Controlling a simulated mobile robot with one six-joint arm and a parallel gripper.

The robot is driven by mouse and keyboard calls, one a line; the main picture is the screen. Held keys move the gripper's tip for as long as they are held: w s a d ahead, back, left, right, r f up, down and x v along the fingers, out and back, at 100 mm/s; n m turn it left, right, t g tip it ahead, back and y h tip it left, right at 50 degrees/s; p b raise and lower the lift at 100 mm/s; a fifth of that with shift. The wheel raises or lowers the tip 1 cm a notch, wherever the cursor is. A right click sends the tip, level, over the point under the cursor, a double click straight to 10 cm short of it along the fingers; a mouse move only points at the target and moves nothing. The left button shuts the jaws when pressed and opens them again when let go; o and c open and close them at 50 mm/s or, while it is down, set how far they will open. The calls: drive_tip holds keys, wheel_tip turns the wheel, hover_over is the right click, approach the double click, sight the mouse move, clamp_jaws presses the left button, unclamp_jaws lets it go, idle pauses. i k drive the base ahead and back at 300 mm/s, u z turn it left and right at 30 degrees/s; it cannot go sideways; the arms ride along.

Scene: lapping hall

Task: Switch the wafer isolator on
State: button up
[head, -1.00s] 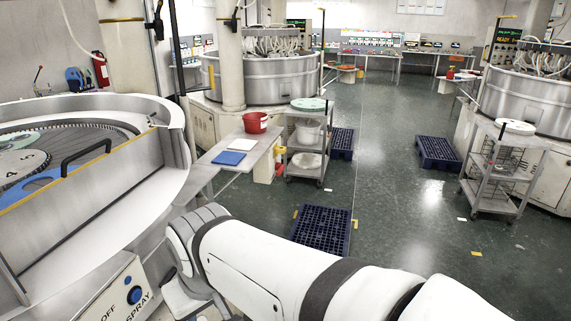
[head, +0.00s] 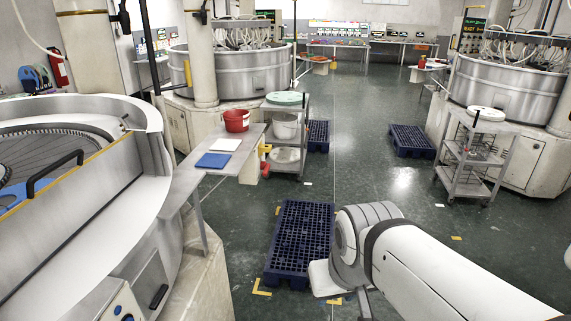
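I cannot make out anything labelled as the wafer isolator. A control panel (head: 122,303) with small blue knobs is at the bottom left on the front of the near round machine (head: 100,235), cut off by the picture edge. Its lettering is not readable now. My white arm reaches in from the lower right, over the floor and to the right of the machine. Its bent end hides what lies beyond, and my gripper's fingers do not show.
A side table (head: 190,181) with a red bucket (head: 237,121) and a blue pad (head: 213,160) adjoins the machine. A dark blue pallet (head: 300,240) lies just left of my arm. Carts (head: 468,185) stand beside the other machines.

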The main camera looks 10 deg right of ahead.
sight(265, 167)
drive_tip(key=u, duration=0.2)
drive_tip(key=i, duration=1.65)
drive_tip(key=z, duration=0.2)
